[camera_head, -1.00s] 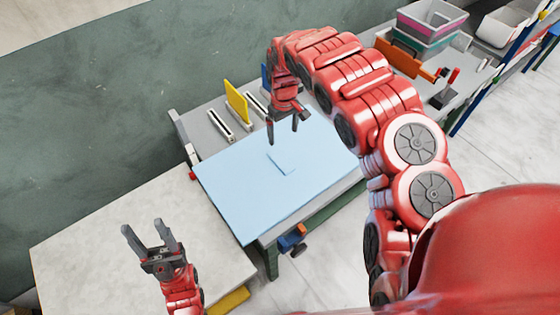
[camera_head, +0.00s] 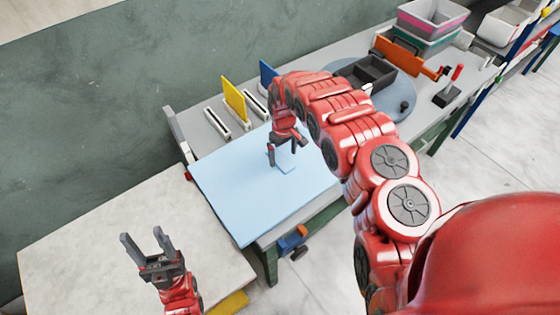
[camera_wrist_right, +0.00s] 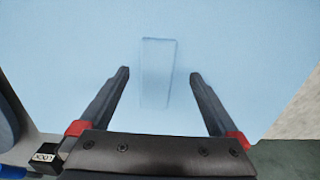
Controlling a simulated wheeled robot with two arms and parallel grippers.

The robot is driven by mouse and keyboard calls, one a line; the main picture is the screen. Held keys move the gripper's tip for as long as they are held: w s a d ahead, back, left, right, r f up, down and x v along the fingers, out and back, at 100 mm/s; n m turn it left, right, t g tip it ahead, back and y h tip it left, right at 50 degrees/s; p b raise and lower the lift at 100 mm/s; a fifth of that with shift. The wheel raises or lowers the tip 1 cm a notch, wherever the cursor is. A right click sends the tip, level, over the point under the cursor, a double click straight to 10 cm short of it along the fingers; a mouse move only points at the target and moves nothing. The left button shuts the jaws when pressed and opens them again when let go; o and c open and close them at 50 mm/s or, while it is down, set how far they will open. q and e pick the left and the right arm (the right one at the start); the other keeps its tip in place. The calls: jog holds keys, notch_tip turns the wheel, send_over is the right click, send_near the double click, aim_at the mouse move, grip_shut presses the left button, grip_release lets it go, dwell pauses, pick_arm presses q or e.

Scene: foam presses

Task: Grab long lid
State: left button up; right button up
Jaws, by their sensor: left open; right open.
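A thin pale-blue oblong piece, which looks like the long lid (camera_head: 287,168), lies on the light-blue mat (camera_head: 235,200) and nearly matches its colour. In the right wrist view the lid (camera_wrist_right: 158,62) lies lengthwise between my open fingers, its far end beyond the fingertips. My right gripper (camera_head: 284,155) is open and empty, close over the lid; it partly hides it in the head view. I cannot tell whether its fingertips touch the mat. My left gripper (camera_head: 141,235) is open and empty over the pale table at lower left.
Behind the mat stand a yellow panel (camera_head: 234,99), a blue panel (camera_head: 267,76) and slotted grey holders (camera_head: 218,123). A dark tray (camera_head: 374,75) sits on a round grey plate (camera_head: 402,103) beyond my right arm. Stacked bins (camera_head: 432,22) stand at the back right.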

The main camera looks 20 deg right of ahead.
aim_at(284, 162)
jog(key=shift+d+f+p, duration=0.2)
jog(key=shift+f+p, duration=0.4)
jog(key=shift+f, duration=1.1)
jog(key=c, duration=1.5)
jog(key=shift+r, duration=0.15)
